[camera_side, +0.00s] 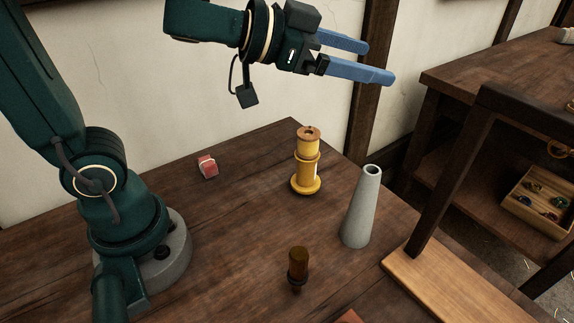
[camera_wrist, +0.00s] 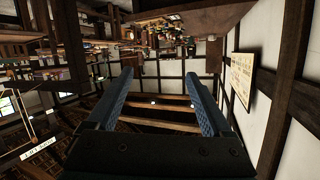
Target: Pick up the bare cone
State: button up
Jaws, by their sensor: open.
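The bare cone (camera_side: 361,212) is a plain grey, tapered cone with a hole in its top. It stands upright on the dark wooden table, right of the middle in the side view. My gripper (camera_side: 378,62) is raised well above the table, up and behind the cone in the picture, with its blue fingers apart and nothing between them. In the wrist view my gripper (camera_wrist: 166,90) shows both blue fingers spread and points at the room. The cone is not visible in the wrist view.
A yellow spool (camera_side: 306,165) stands left of the cone. A small dark brown wooden piece (camera_side: 298,266) stands nearer the front. A small red block (camera_side: 208,166) lies at the back left. A dark wooden frame on a light board (camera_side: 440,285) stands close right of the cone.

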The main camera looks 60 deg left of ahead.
jog(key=s+d+f+m+g+h, duration=0.3)
jog(key=d+f+g+h, duration=0.1)
jog(key=d, duration=0.2)
send_over(372, 232)
jog(key=s+a, duration=0.3)
jog(key=shift+g, duration=0.4)
notch_tip(372, 232, down, 14)
jog(key=shift+s+a, duration=0.1)
jog(key=shift+a, duration=0.05)
jog(key=shift+x, duration=2.6)
grip_shut()
